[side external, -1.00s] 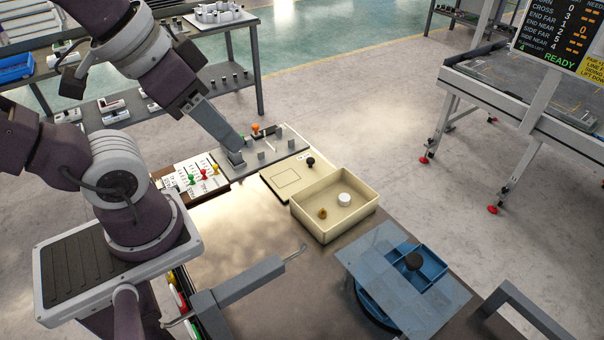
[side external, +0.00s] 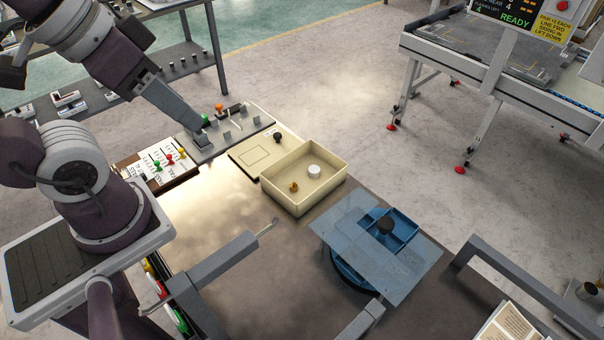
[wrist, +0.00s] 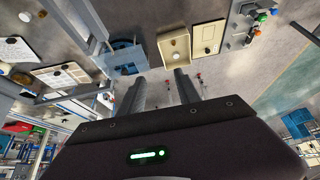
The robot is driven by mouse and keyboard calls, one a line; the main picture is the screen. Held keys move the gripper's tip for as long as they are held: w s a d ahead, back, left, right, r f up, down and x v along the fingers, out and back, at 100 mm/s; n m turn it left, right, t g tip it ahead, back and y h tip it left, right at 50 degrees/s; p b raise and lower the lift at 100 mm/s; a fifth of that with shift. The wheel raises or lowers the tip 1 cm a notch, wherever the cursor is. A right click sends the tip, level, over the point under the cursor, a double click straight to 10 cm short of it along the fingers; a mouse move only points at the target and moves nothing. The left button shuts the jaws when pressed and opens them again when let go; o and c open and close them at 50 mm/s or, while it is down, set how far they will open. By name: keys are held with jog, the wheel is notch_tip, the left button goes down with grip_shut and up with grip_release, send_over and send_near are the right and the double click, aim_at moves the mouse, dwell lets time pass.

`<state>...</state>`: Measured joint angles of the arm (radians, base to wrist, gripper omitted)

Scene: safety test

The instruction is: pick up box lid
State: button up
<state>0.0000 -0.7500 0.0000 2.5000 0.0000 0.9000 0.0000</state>
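A clear bluish plate (side external: 345,243) lies askew over a blue compartmented box (side external: 404,225); it looks like the box lid. Part of the box shows uncovered at the back right. The blue box also shows in the wrist view (wrist: 128,57). My gripper (wrist: 158,80) is open and empty in the wrist view, its two fingers well apart. In the side view it hangs over the grey fixture panel at the back left, away from the plate.
A cream open box (side external: 333,183) holds a white cylinder and a brass piece. A cream panel (side external: 240,160) with a black knob adjoins it. Grey bars (side external: 222,266) stand over the front table and a grey rail (side external: 520,290) at right. The middle tabletop is clear.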

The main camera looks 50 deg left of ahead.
dwell(0.4)
jog(key=shift+o, duration=1.2)
